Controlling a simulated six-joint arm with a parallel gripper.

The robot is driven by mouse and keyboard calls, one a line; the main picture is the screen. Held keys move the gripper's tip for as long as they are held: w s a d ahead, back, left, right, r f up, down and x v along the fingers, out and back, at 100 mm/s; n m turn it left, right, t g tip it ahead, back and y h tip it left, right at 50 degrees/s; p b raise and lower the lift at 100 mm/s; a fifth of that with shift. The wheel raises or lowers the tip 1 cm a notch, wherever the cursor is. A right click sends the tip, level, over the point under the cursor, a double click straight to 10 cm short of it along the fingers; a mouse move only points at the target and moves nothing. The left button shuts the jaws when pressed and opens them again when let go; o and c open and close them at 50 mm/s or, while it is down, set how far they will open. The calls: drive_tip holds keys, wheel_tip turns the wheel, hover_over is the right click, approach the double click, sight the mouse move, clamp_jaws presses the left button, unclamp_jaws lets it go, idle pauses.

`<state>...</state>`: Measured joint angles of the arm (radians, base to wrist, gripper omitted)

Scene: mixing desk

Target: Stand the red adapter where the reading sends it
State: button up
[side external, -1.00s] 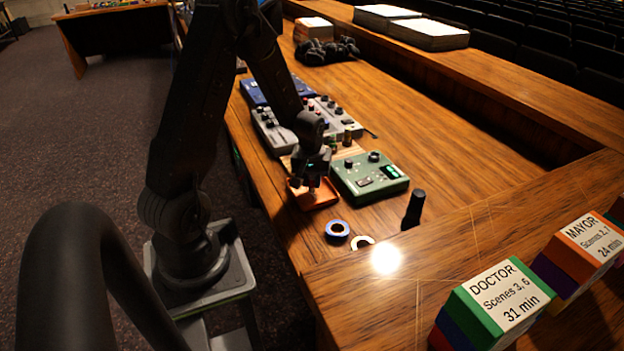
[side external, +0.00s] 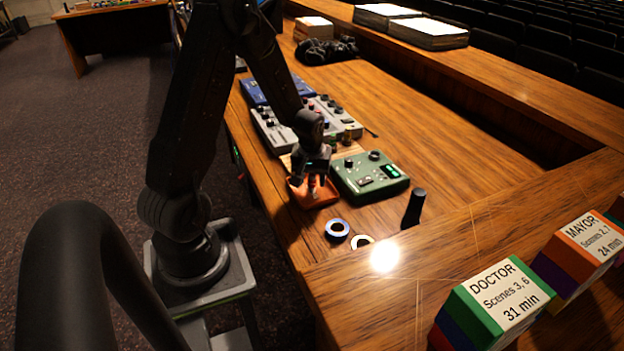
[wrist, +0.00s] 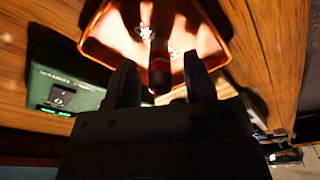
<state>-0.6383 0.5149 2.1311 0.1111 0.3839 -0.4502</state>
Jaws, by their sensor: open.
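The red adapter (wrist: 159,68) shows in the wrist view as a dark red barrel with a metal end, over the orange tray (wrist: 100,30). My gripper (wrist: 160,78) is open, with one finger on each side of the adapter and gaps between. In the side view my gripper (side external: 312,182) is down at the orange tray (side external: 318,201), and the adapter is hard to make out there. A green box (side external: 370,176) with knobs and a lit green display stands right of the tray; its reading is too small to tell. The box also shows in the wrist view (wrist: 75,75).
Grey mixers (side external: 270,132) and a blue unit (side external: 255,92) lie behind the tray. A blue-rimmed ring (side external: 337,229), a pale ring (side external: 362,242) and a black upright cylinder (side external: 414,208) are in front. Labelled blocks (side external: 503,293) sit on the near ledge. The right side of the desk is clear.

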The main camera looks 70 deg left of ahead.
wheel_tip(320, 180, up, 11)
drive_tip(key=d, duration=0.1)
drive_tip(key=s+d+r+m+t, duration=0.25)
drive_tip(key=d+r+m, duration=0.25)
drive_tip(key=d+r, duration=0.55)
drive_tip(key=s+d+r+m+t+h, duration=0.1)
drive_tip(key=s+d+r+m+t, duration=0.1)
drive_tip(key=s+d+m, duration=0.4)
drive_tip(key=s+d+r, duration=0.1)
drive_tip(key=s+d, duration=0.2)
drive_tip(key=d, duration=0.3)
drive_tip(key=shift+s+d+r, duration=0.2)
drive_tip(key=shift+s, duration=0.15)
